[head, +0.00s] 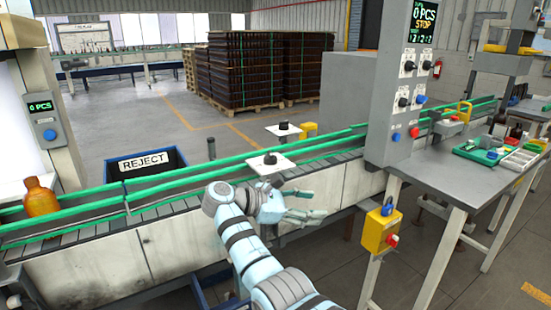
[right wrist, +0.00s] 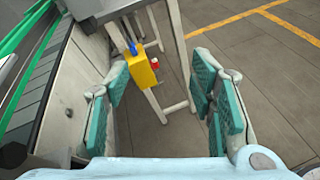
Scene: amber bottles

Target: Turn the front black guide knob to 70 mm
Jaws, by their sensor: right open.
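The front black guide knob (head: 269,158) sits on a white plate (head: 256,166) at the near side of the conveyor, in the middle of the head view. A second black knob (head: 283,126) on its own white plate stands behind the conveyor. My right gripper (head: 312,205) is in front of the conveyor, below and to the right of the front knob, apart from it. It is open and empty. The right wrist view also shows my right gripper (right wrist: 165,100) with its fingers wide apart; neither knob is clear there. The knob's scale is too small to read. My left gripper is not in view.
Green guide rails (head: 170,186) run along the conveyor. An amber bottle (head: 40,198) stands on it at the left. A blue REJECT bin (head: 117,182) is behind it. A yellow box with a red button (head: 381,230) is right of my gripper; a grey worktable (head: 465,178) is farther right.

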